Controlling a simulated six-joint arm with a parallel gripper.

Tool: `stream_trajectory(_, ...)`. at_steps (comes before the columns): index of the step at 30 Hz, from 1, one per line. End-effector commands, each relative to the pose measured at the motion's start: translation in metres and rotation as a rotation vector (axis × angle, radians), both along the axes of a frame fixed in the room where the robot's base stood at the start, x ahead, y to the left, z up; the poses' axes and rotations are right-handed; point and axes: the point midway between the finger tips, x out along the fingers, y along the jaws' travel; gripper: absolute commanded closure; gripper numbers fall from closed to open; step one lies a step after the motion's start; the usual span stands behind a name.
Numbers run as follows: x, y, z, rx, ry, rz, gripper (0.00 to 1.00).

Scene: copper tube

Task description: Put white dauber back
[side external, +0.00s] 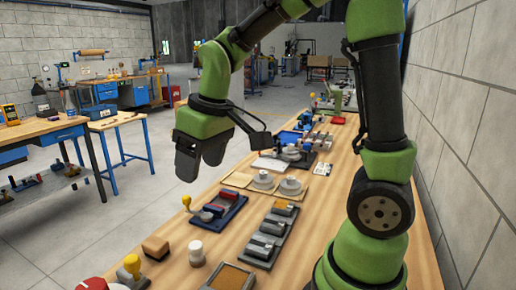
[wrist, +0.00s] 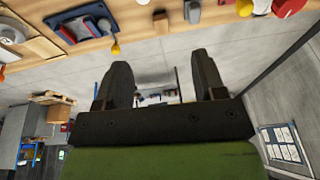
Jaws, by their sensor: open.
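A small white cylindrical piece (side external: 196,253), which looks like the white dauber, stands on the wooden table at the near left, right of a brown block (side external: 155,247). My gripper (side external: 199,168) is up in the air near the table's left edge, above and apart from the white piece. In the wrist view its two dark fingers (wrist: 160,66) are spread with nothing between them. I cannot tell which spot the dauber belongs in.
A blue tray (side external: 217,210) with a yellow knob (side external: 186,201) lies behind the white piece. A dark rack (side external: 270,236) of grey metal pieces stands right of it. Another yellow-topped piece (side external: 132,265) and a red round thing (side external: 95,284) are at the near left.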

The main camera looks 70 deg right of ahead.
Motion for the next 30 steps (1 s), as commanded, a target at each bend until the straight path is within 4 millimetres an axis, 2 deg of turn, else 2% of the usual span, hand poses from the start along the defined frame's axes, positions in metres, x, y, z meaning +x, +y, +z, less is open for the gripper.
stream_trajectory(1,-0.015,0.004,0.017,0.021,-0.05,-0.037,0.36)
stream_trajectory(6,-0.066,0.017,0.05,0.113,-0.181,-0.165,0.36)
stream_trajectory(9,-0.092,0.022,0.058,0.171,-0.244,-0.226,0.36)
stream_trajectory(13,-0.116,0.027,0.061,0.23,-0.298,-0.28,0.36)
stream_trajectory(18,-0.129,0.03,0.061,0.266,-0.328,-0.311,0.36)
stream_trajectory(30,-0.13,0.03,0.061,0.268,-0.329,-0.312,0.36)
